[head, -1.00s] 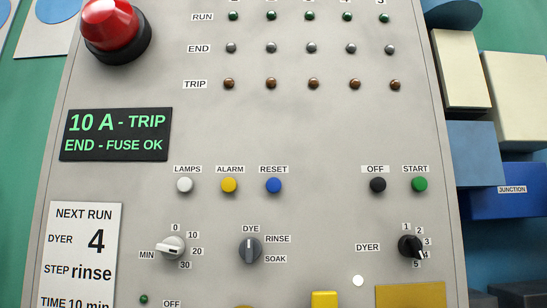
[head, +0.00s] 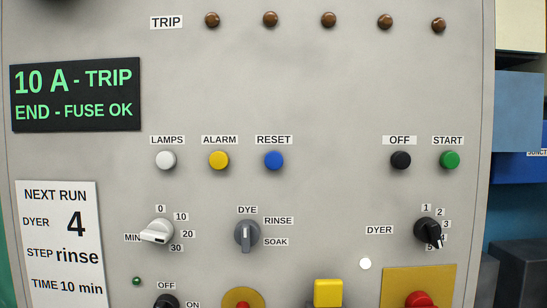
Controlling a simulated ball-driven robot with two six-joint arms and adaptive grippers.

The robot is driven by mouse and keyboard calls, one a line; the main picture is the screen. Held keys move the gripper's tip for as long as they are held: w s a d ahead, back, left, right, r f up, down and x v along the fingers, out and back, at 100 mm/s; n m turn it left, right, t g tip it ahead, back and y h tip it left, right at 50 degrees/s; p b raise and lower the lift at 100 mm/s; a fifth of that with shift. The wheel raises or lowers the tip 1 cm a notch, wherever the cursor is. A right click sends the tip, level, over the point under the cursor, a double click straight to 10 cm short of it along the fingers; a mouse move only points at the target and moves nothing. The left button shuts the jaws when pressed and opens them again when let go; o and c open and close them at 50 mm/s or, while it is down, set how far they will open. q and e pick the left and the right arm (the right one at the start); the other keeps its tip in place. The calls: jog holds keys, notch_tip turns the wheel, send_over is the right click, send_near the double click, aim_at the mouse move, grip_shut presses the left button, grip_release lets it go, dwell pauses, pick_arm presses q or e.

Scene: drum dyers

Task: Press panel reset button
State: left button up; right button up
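The blue reset button (head: 273,160) sits under the RESET label (head: 273,140) near the middle of the grey panel (head: 300,90). It stands out from the panel face and nothing covers it. The yellow alarm button (head: 218,160) and the white lamps button (head: 166,160) are to its left in the same row. The black off button (head: 400,160) and the green start button (head: 450,160) are farther right. Neither of my grippers shows in the head view.
Several brown trip lamps (head: 328,20) run along the top. Below the buttons are a white minutes knob (head: 157,232), a grey step knob (head: 246,235), a black dyer knob (head: 428,231) and a yellow block (head: 328,292). Blue and cream boxes stand beyond the panel's right edge.

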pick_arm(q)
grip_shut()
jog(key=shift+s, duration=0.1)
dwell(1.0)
